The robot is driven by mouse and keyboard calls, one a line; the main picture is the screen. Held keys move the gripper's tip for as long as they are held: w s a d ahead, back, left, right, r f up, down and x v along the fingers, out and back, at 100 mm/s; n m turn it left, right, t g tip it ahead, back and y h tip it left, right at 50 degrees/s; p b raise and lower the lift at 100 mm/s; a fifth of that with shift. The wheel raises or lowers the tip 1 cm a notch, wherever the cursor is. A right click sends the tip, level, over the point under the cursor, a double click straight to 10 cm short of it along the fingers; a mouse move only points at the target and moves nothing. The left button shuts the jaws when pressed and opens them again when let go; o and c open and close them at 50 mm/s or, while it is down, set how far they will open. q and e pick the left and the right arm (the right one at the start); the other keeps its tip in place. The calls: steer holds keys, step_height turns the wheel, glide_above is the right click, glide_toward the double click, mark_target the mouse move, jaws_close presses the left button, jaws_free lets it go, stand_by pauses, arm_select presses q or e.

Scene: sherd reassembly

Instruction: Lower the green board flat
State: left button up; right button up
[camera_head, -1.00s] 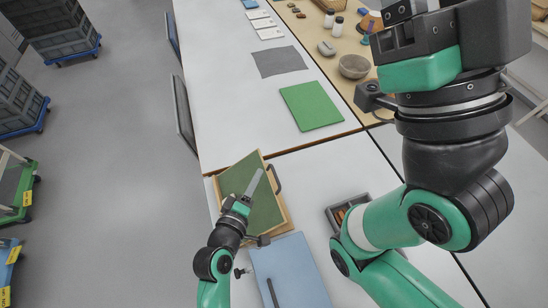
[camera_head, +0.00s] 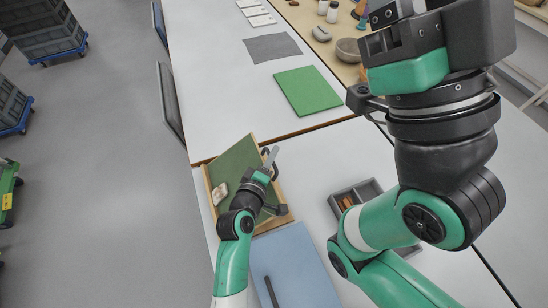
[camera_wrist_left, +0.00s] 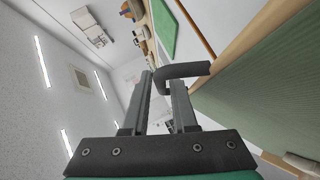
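A green board (camera_head: 236,160) with a wooden edge stands tilted over a shallow wooden tray (camera_head: 212,206) on the table. A dark handle (camera_head: 266,165) is at its right edge. The board fills the right of the left wrist view (camera_wrist_left: 262,98), and the dark handle (camera_wrist_left: 185,72) crosses near the fingertips. My left gripper (camera_head: 272,156) is at the board's right side by the handle. Its fingers are apart in the left wrist view (camera_wrist_left: 161,78); I cannot tell whether they touch the handle. My right gripper (camera_head: 385,40) is high at the right, its fingers unclear.
A pale sherd-like piece (camera_head: 219,193) shows at the tray's left. A blue panel (camera_head: 292,262) lies in front, and a grey divided box (camera_head: 350,194) stands to the right. A flat green mat (camera_head: 307,90) and grey cloth (camera_head: 272,47) lie farther back, with bare table around them.

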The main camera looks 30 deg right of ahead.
arm_select(q)
steer(key=shift+b+x, duration=0.5)
steer(key=shift+x, duration=0.6)
jaws_close()
steer(key=shift+r, duration=0.1)
stand_by(0.6)
